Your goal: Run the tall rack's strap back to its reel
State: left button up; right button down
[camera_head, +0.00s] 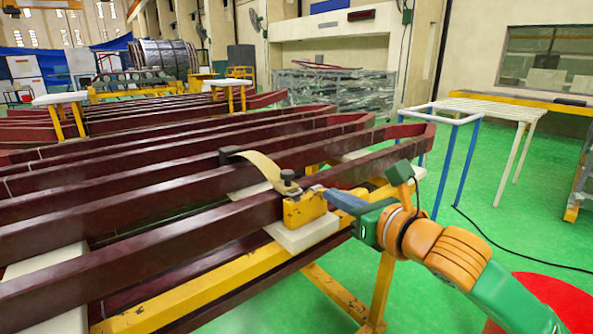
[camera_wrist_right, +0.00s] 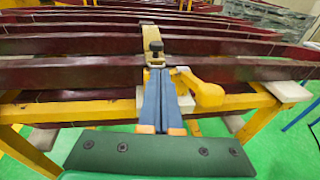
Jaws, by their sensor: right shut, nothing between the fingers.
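A beige strap (camera_head: 264,170) arches over the maroon bars of the yellow rack (camera_head: 210,290). Its far end is at a small dark cylinder (camera_head: 230,156); I cannot tell whether that is the reel. Its near end is by a black knob (camera_head: 288,179) above a yellow block (camera_head: 304,208). My right gripper (camera_head: 328,193) is shut and empty, its blue fingers pointing at the knob and block from the right. In the right wrist view the shut fingers (camera_wrist_right: 157,72) end just below the knob (camera_wrist_right: 154,48), with the strap (camera_wrist_right: 152,29) behind it. Contact is unclear. My left gripper is not in view.
Long maroon bars (camera_head: 120,245) run across the rack. White pads (camera_head: 303,235) lie under them. A white table with blue legs (camera_head: 458,165) stands to the right. The green floor (camera_head: 480,235) is open there, with a red disc (camera_head: 550,298) and a black cable.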

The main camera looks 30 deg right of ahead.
aim_at(290, 176)
jog(key=w+p, duration=0.2)
jog(key=w, duration=0.2)
jog(key=w+f+p, duration=0.1)
jog(key=w+p, duration=0.1)
jog(key=w, duration=0.2)
jog(key=w+p, duration=0.3)
jog(key=shift+w+f, duration=0.15)
jog(key=shift+w, duration=0.25)
jog(key=shift+w+f, duration=0.25)
jog(key=shift+w, duration=0.3)
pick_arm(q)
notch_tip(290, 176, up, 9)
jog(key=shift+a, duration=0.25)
pick_arm(e)
jog(key=shift+d, duration=0.1)
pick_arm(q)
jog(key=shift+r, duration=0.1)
